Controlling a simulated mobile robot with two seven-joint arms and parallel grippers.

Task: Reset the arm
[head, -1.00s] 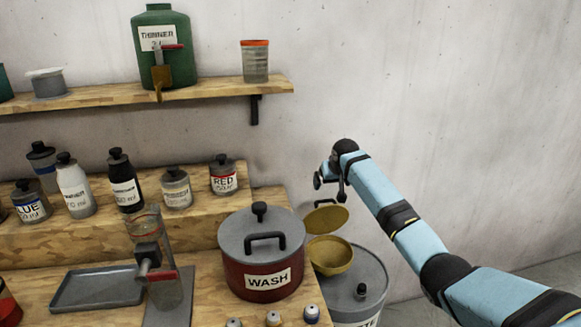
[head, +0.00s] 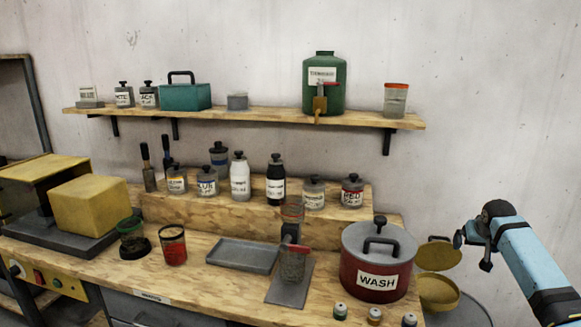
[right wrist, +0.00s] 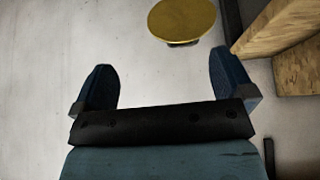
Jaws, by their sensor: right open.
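My right arm comes in from the right edge of the head view. Its gripper (head: 472,251) is beside a yellow round lid (head: 438,254), to the right of the red WASH pot (head: 375,281). In the right wrist view the two blue fingers of the right gripper (right wrist: 165,80) stand wide apart with nothing between them. The yellow disc (right wrist: 182,18) shows beyond them at the top. My left arm and gripper are not in view.
A wooden bench (head: 195,287) holds a grey tray (head: 242,256), several labelled bottles and a yellow block (head: 89,204). A shelf (head: 245,115) with a green thinner jug (head: 324,84) is on the wall. Bare wall is right of the shelf.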

